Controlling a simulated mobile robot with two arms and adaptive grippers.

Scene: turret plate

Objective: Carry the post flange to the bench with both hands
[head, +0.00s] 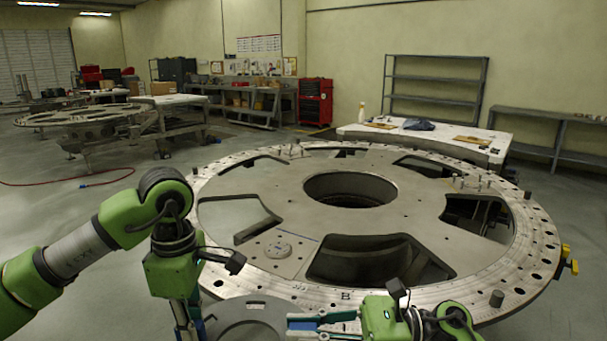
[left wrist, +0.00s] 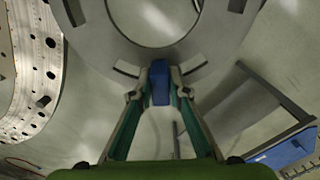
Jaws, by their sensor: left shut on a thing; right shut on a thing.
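The post flange (head: 250,333), a flat grey ring, is held low at the front, before the near rim of the turret plate. It is cut off by the bottom of the head view. In the left wrist view the flange (left wrist: 210,42) spans the top, with slots and a round opening. My left gripper (head: 187,322) is shut on its left side, and the wrist view shows the fingertips (left wrist: 160,85) at its rim. My right gripper (head: 303,324) is shut on its right side. A white-topped bench (head: 455,143) stands behind the turret plate.
The large round turret plate (head: 300,205) fills the middle, with openings, rim holes and small upright pins. Another work table (head: 170,100) and a second round plate (head: 80,116) stand at the far left. A red hose (head: 70,184) lies on the left floor. Shelves (head: 435,90) line the back wall.

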